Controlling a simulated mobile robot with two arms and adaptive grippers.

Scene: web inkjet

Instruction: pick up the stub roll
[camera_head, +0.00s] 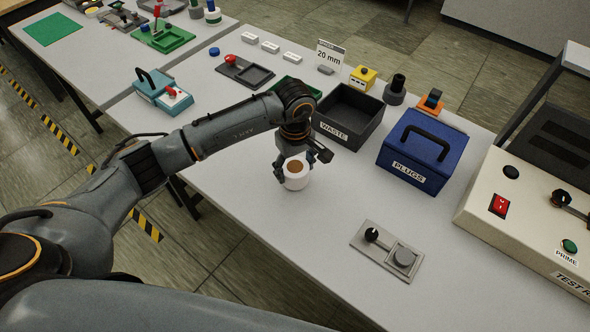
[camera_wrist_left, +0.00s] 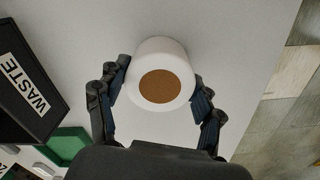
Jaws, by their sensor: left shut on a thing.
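The stub roll (camera_head: 296,178) is a short white roll with a brown core, near the front edge of the white table. My left gripper (camera_head: 295,169) reaches down over it and is shut on its sides. In the left wrist view the roll (camera_wrist_left: 160,62) sits between the two fingers of my left gripper (camera_wrist_left: 160,95), its brown core end facing the camera. Whether the roll touches the table is hard to tell. My right gripper is not in view.
A black WASTE bin (camera_head: 347,117) stands just behind the roll. A blue PLUGS box (camera_head: 421,153) is to its right. A grey plate with a knob (camera_head: 387,250) lies at the front right, and a cream test rig (camera_head: 530,215) stands at the far right. Bare table lies around the roll.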

